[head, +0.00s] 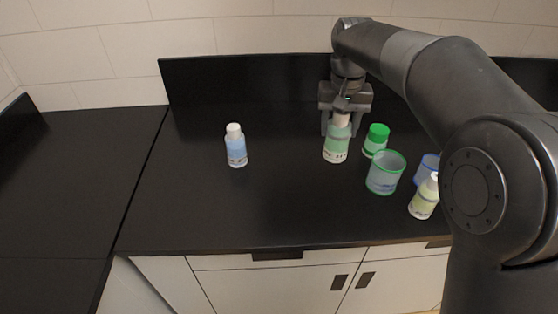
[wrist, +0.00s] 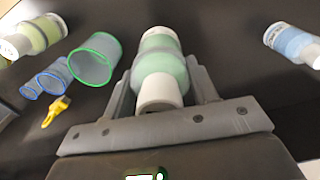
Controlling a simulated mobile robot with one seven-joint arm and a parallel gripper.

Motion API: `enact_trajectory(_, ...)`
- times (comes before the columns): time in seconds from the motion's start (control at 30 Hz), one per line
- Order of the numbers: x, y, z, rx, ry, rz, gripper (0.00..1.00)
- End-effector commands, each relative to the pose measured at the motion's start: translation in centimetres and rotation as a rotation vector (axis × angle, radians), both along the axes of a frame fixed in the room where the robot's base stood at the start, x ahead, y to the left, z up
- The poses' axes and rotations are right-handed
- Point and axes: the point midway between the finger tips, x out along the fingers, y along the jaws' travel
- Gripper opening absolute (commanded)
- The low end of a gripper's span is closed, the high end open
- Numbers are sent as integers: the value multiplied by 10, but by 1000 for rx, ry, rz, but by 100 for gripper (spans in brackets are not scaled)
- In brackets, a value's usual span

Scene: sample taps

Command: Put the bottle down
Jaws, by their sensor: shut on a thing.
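A bottle with a white cap and a pale green band (head: 336,148) stands upright in the head view. My gripper (head: 340,126) reaches down from above and is shut on its upper part. In the wrist view, the same bottle (wrist: 161,68) lies between the two fingers of my gripper (wrist: 163,85), its white cap toward the palm. The bottle's base is at or just above the black counter (head: 285,205); I cannot tell whether it touches.
A blue-banded bottle (head: 236,147) stands to the left. Close on the right are a green-capped jar (head: 376,141), a green-rimmed cup (head: 385,174), a blue-rimmed cup (head: 427,166) and a yellow-green bottle (head: 424,199). A yellow item (wrist: 57,110) shows in the wrist view. The front-middle counter is clear.

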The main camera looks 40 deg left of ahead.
Motion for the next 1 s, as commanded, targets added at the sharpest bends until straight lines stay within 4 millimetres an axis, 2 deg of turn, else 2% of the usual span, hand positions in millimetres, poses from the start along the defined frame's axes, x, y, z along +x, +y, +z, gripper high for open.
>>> enact_trajectory(0.03,7,15,-2,1,0,57,9)
enact_trajectory(0.2,20,52,-6,2,2,236,9)
enact_trajectory(0.3,25,66,-8,3,4,310,9)
enact_trajectory(0.47,28,79,-11,5,5,373,9)
enact_trajectory(0.57,25,89,-18,4,6,386,9)
enact_trajectory(1.0,-12,172,-73,4,6,386,9)
